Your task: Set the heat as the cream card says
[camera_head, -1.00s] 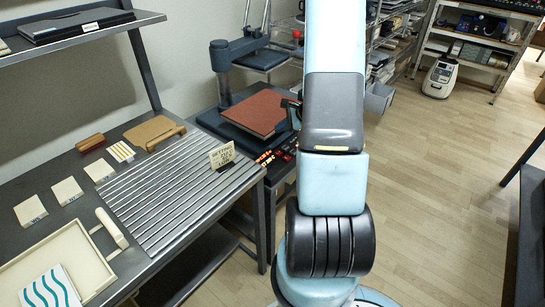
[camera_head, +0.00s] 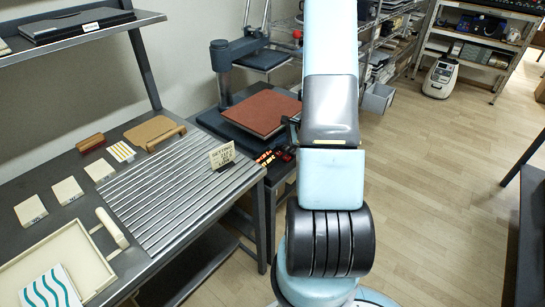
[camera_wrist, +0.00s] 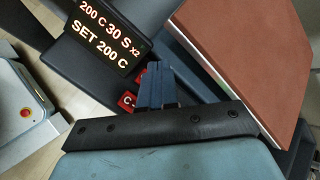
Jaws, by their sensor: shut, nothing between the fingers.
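The cream card (camera_head: 222,155) stands upright at the right end of the ribbed part of the bench; its small print is not readable here. The heat press has a lit display (camera_head: 274,157). In the wrist view the display (camera_wrist: 103,35) reads "200 C 30 S x2" above "SET 200 C". My gripper (camera_wrist: 156,72) is shut and empty, with its fingertips over the press's control panel, just right of a red button marked "C-" (camera_wrist: 127,101). Another red button (camera_wrist: 140,76) is partly hidden by the fingers. I cannot tell whether the fingertips touch a button.
A red-brown pad (camera_head: 262,111) lies on the press bed, close to my gripper's right in the wrist view (camera_wrist: 245,60). The press's raised arm (camera_head: 222,75) stands behind. The bench (camera_head: 100,215) at left holds cream blocks and a tray (camera_head: 95,272).

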